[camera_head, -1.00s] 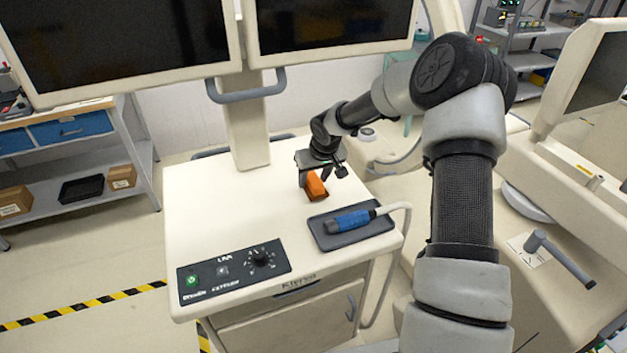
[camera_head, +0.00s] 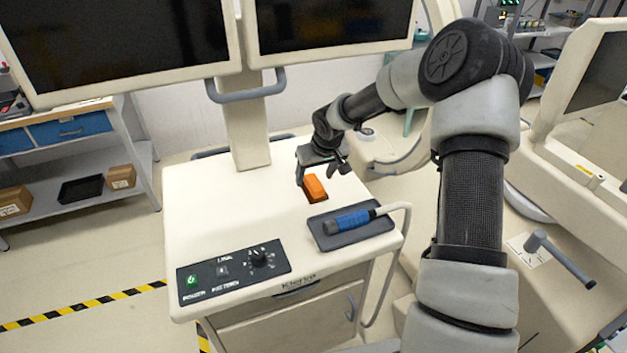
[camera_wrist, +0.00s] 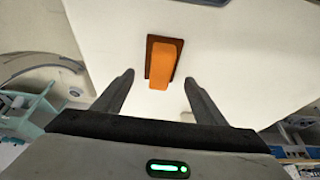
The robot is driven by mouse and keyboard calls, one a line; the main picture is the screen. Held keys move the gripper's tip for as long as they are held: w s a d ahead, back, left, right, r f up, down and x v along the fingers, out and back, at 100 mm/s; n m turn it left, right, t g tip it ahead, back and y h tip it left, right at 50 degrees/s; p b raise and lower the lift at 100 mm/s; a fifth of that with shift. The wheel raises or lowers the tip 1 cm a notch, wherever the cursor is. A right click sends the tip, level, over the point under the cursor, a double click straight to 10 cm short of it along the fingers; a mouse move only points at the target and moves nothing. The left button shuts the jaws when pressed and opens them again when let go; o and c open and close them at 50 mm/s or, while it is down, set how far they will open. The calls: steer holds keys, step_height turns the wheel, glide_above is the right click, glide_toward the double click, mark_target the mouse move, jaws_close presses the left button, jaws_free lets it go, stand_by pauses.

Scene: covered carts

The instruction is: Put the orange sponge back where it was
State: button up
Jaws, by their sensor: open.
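The orange sponge (camera_head: 314,187) rests on the white cart top (camera_head: 220,220), on a dark brown patch (camera_head: 322,200) just behind the grey tray. The sponge (camera_wrist: 164,62) also shows in the wrist view, over the dark patch (camera_wrist: 152,80), whose edges show around it. My gripper (camera_head: 322,178) is open and empty, just behind the sponge in the head view. In the wrist view its two fingers (camera_wrist: 158,84) are spread wide, and the sponge lies ahead of and between their tips, apart from both.
A grey tray (camera_head: 326,240) with a blue-handled probe (camera_head: 350,221) and its pale cable lies in front of the sponge. A black control panel (camera_head: 232,270) is at the cart's front left. Monitors (camera_head: 120,45) hang above the back. The cart top's left side is clear.

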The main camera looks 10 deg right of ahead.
steer(key=v, duration=0.8)
steer(key=shift+s+r, duration=0.2)
steer(key=shift+r, duration=0.05)
